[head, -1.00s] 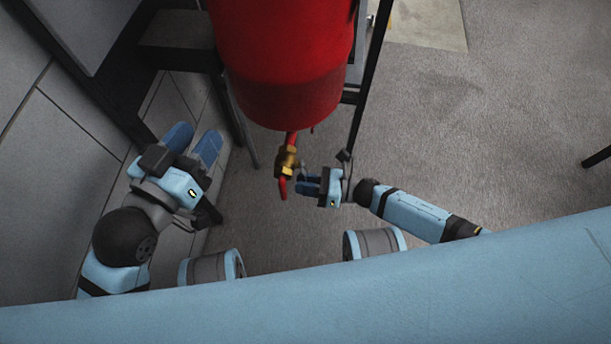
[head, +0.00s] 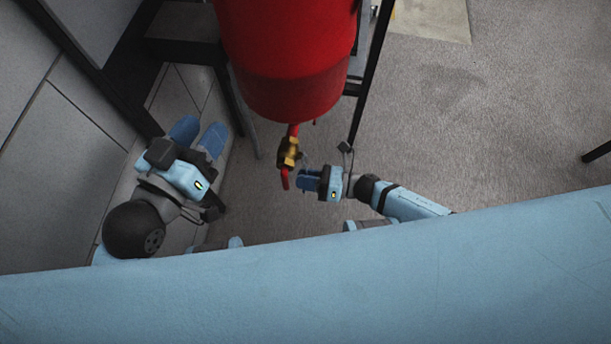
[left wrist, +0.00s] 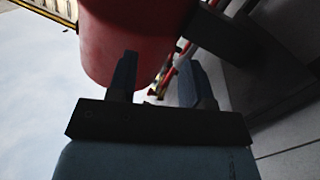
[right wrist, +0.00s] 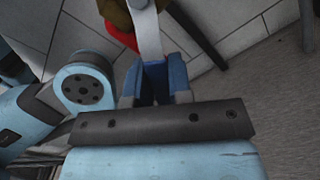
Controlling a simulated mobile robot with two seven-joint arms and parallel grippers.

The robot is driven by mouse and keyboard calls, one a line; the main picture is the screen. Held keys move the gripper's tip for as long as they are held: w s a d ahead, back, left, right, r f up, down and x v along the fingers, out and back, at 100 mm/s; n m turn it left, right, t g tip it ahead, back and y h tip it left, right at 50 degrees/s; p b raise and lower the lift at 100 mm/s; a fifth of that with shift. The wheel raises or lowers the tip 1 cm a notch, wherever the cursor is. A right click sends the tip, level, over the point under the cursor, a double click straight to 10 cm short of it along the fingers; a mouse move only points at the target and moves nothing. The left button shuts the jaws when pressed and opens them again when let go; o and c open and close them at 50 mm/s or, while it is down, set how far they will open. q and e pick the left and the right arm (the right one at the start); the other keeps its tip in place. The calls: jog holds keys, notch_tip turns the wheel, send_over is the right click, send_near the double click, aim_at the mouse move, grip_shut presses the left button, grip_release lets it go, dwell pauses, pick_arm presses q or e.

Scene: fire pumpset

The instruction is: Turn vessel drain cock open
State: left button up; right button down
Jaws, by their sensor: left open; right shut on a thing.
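The red vessel (head: 290,60) hangs at the top centre of the head view. Below it, the brass drain cock (head: 289,152) sits on a short red pipe, with a red outlet (head: 285,180) under it. My right gripper (head: 302,180) is right beside the cock. In the right wrist view its blue fingers (right wrist: 155,78) are shut on the cock's pale metal lever (right wrist: 149,35); the fingers hide the lever's end. My left gripper (head: 198,135) is open and empty, left of the vessel. In the left wrist view its fingers (left wrist: 158,80) stand apart, with the vessel (left wrist: 130,35) beyond.
A dark stand frame (head: 230,105) with legs is left of and behind the vessel, and a dark post (head: 368,85) is to its right. A tiled wall (head: 60,150) is close to my left arm. Grey floor (head: 480,110) at the right is open.

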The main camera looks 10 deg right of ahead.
jog(key=c, duration=1)
grip_release()
pick_arm(q)
notch_tip(320, 180, up, 4)
jog(key=t+p, duration=0.1)
jog(key=p, duration=0.1)
jog(key=shift+a+f+p, duration=0.15)
jog(key=shift+p, duration=0.2)
pick_arm(e)
jog(key=v, duration=1.4)
